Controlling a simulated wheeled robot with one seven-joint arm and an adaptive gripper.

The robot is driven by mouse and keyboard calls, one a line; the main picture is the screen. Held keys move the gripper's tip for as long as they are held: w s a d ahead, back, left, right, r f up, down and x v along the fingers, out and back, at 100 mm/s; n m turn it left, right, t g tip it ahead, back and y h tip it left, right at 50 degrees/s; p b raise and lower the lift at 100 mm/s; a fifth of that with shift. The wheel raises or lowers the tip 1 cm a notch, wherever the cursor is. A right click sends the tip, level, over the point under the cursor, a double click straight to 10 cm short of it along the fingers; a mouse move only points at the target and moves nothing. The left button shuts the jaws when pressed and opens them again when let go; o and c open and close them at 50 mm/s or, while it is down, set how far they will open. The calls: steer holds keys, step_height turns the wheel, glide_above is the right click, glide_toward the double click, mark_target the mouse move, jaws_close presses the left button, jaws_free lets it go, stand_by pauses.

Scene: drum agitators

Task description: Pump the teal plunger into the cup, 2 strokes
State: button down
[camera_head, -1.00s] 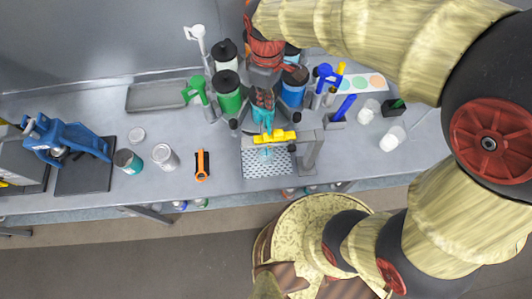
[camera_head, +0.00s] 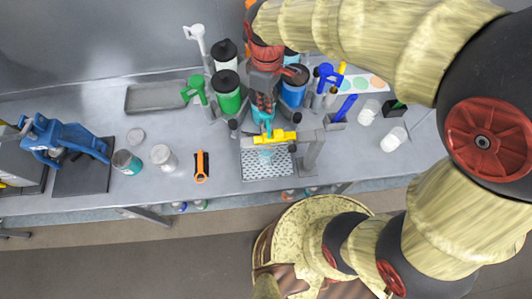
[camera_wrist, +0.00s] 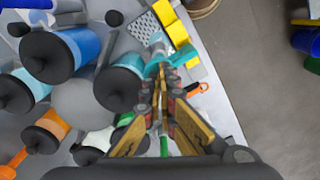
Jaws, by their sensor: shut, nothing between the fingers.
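The teal plunger (camera_head: 263,118) stands at the back of the perforated tray, with its teal part just beyond my fingertips. In the wrist view the teal plunger (camera_wrist: 157,64) shows right at the fingertips; whether they touch it I cannot tell. My gripper (camera_head: 264,109) is shut and empty, pointing down over the plunger; its fingers (camera_wrist: 164,72) lie close together in the wrist view. A pale, see-through cup (camera_head: 265,156) sits on the perforated tray (camera_head: 262,171), in front of the plunger and partly behind a yellow bar. The teal drum (camera_wrist: 122,84) is beside my fingers.
The yellow bar (camera_head: 274,138) on a grey stand (camera_head: 311,152) is close in front of the gripper. Green (camera_head: 228,99) and blue (camera_head: 294,92) drums flank it.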

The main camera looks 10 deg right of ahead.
steer(key=shift+r+p, duration=1.5)
steer(key=shift+r, duration=0.8)
steer(key=shift+f, duration=0.2)
steer(key=shift+f+b, duration=1.65)
steer(key=shift+f, duration=0.7)
steer(key=shift+r, duration=0.15)
steer(key=shift+r+p, duration=1.65)
steer(key=shift+r, duration=0.75)
